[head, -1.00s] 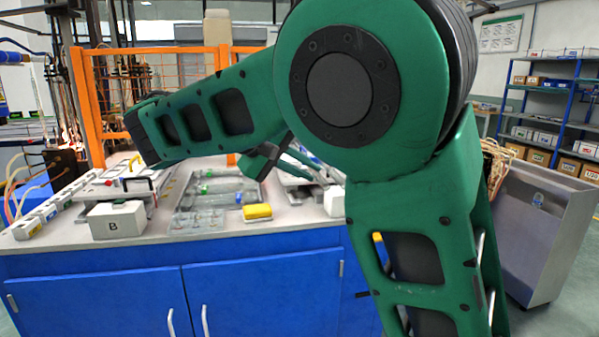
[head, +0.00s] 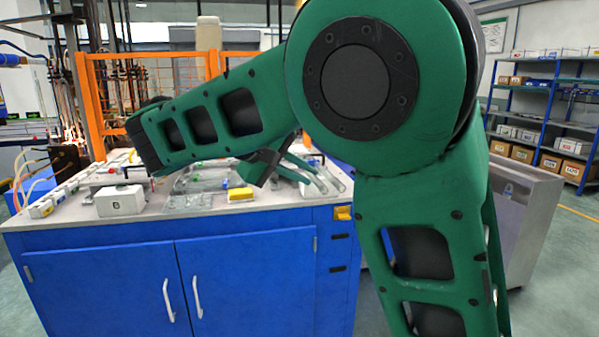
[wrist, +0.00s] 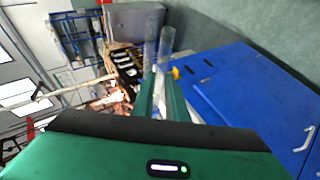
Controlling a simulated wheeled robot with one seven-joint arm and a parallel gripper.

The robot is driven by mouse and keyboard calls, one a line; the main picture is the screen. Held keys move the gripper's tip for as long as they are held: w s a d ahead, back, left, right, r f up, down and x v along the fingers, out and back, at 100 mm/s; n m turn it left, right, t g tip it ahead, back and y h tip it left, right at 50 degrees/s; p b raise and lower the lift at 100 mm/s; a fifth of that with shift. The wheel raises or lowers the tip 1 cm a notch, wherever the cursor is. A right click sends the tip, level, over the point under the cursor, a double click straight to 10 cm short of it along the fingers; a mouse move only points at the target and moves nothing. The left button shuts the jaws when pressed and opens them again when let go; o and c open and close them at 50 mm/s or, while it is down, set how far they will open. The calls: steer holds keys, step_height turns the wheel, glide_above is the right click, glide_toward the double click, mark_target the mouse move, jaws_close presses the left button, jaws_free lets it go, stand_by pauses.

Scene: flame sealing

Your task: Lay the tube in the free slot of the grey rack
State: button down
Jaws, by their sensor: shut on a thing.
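My gripper (wrist: 158,85) shows its two green fingers in the wrist view, shut on a clear glass tube (wrist: 166,42). The tube sticks out past the fingertips; a second clear, tube-like shape shows beside it, and I cannot tell whether it is part of the same tube. In the head view my gripper (head: 318,175) hangs over the right end of the bench, and the tube is too faint to make out there. A grey tray-like rack (head: 186,203) lies on the bench, left of my gripper. My arm hides part of it, and its slots cannot be told apart.
A white box (head: 120,202) and a yellow block (head: 240,194) are on the white-topped bench with blue doors (head: 255,285). An orange guard frame (head: 85,105) stands behind. A grey bin (head: 525,215) and blue shelving (head: 550,110) are at the right, with open floor around.

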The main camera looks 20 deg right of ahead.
steer(key=w+f+n+t+y, duration=0.2)
steer(key=w+f+n, duration=0.1)
steer(key=f, duration=0.6)
steer(key=w+f+n+t+y, duration=0.3)
steer(key=w+f+n, duration=0.1)
steer(key=f, duration=0.5)
steer(key=w+f+n+t+y, duration=0.2)
steer(key=w+f+n, duration=0.2)
steer(key=f, duration=0.5)
steer(key=shift+w+d+t+y, duration=0.15)
steer(key=shift+w+t+y, duration=0.15)
steer(key=shift+w, duration=0.2)
steer(key=shift+s+f, duration=0.1)
